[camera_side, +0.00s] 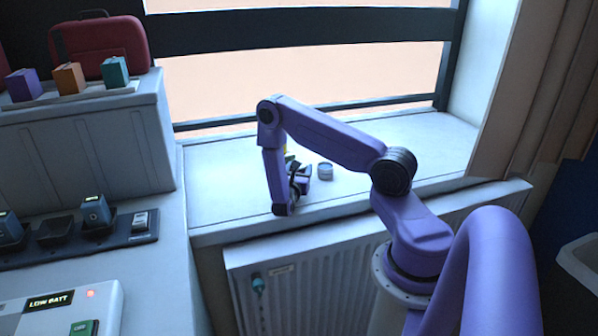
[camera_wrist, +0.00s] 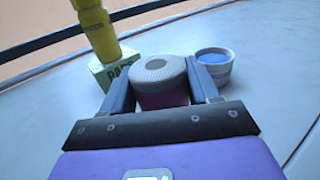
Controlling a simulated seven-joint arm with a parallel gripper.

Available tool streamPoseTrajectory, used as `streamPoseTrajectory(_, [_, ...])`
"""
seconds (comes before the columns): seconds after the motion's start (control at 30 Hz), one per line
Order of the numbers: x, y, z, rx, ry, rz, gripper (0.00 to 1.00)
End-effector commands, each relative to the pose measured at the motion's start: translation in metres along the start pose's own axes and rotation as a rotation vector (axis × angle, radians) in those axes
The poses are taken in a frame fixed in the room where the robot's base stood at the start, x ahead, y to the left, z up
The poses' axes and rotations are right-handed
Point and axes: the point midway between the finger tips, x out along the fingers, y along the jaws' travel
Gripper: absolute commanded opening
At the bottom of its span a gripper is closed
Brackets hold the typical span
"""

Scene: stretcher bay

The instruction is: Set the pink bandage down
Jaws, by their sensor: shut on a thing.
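The pink bandage (camera_wrist: 162,97) is a roll with a pale, mesh-like round top, upright in the wrist view. My gripper (camera_wrist: 160,75) has one grey finger on each side of it and is shut on it. In the side view my gripper (camera_side: 300,180) is low over the pale window sill (camera_side: 230,190), and the bandage cannot be made out there. I cannot tell whether its underside touches the sill, as my gripper hides it.
A small white cup with blue inside (camera_wrist: 214,66) stands close right of the bandage. A yellow bottle (camera_wrist: 96,30) and a green-and-white box (camera_wrist: 112,73) are close behind left. The sill is clear toward the right, before the curtain (camera_side: 530,90).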

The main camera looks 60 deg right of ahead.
Motion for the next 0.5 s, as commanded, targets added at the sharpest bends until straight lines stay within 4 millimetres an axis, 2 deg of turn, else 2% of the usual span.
streamPoseTrajectory(0.43, [-0.0002,-0.0001,-0.006,0.0,0.0,0.0,0.31])
streamPoseTrajectory(0.47, [-0.0002,0.0,-0.0064,0.0,0.0,0.0,0.64])
streamPoseTrajectory(0.5, [-0.0002,0.0,-0.0061,0.001,0.0,0.0,0.77])
